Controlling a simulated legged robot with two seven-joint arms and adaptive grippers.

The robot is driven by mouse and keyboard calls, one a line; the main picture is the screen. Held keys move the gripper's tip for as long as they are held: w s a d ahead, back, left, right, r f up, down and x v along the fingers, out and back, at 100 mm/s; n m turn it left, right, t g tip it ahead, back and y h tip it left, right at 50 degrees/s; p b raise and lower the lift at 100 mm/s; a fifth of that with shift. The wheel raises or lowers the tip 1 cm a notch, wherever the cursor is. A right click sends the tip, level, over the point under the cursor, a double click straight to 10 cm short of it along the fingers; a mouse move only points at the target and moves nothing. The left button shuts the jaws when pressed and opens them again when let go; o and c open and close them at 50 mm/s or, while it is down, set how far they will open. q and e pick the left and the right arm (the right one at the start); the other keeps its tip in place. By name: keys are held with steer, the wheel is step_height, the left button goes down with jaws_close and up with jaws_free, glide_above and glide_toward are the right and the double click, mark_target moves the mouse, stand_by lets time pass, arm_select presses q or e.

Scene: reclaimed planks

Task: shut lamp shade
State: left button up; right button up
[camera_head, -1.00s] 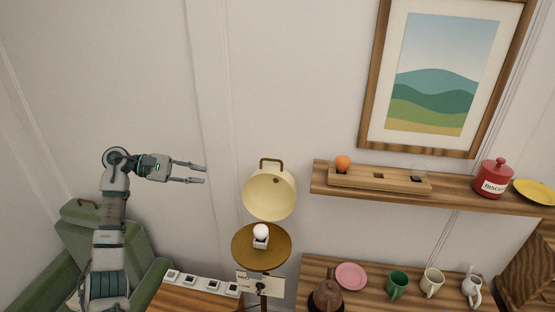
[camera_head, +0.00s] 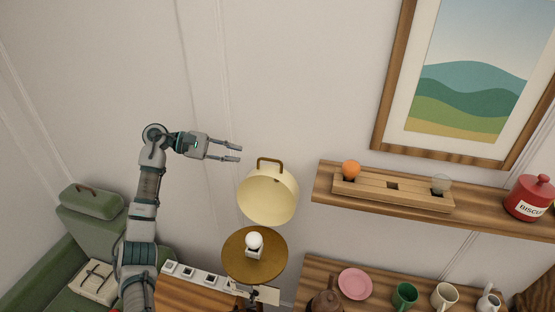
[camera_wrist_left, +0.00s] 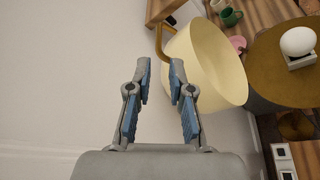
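The cream lamp shade (camera_head: 268,196) stands tipped open on its hinge, with a brown handle (camera_head: 270,162) on its top. Below it the round brown lamp base (camera_head: 236,262) carries a white bulb (camera_head: 254,241) in a socket. My left gripper (camera_head: 240,153) is open and empty, to the left of the handle and a little above it, apart from it. In the left wrist view the shade (camera_wrist_left: 215,70) and the handle (camera_wrist_left: 160,42) lie just beyond the open fingers (camera_wrist_left: 158,72). My right gripper is out of view.
A wall shelf (camera_head: 330,209) with a wooden holder, an orange ball and a red biscuit jar (camera_head: 528,198) is to the right. Below it a table holds a pink plate (camera_head: 355,283), mugs and a teapot. A green armchair (camera_head: 75,235) is at left. Wall space above the shade is free.

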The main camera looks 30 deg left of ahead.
mark_target(273, 161)
arm_select(q)
steer(key=p+x, duration=0.2)
steer(key=x, duration=1)
steer(key=shift+w+d, duration=0.15)
steer(key=shift+w+d+f+p, duration=0.2)
steer(key=shift+d+p, duration=0.1)
steer(key=shift+p, duration=0.1)
steer(key=shift+w+f, duration=0.15)
steer(key=shift+w, duration=0.05)
steer(key=shift+d, duration=0.15)
steer(key=shift+c, duration=0.3)
steer(key=shift+d, duration=0.15)
jaws_close()
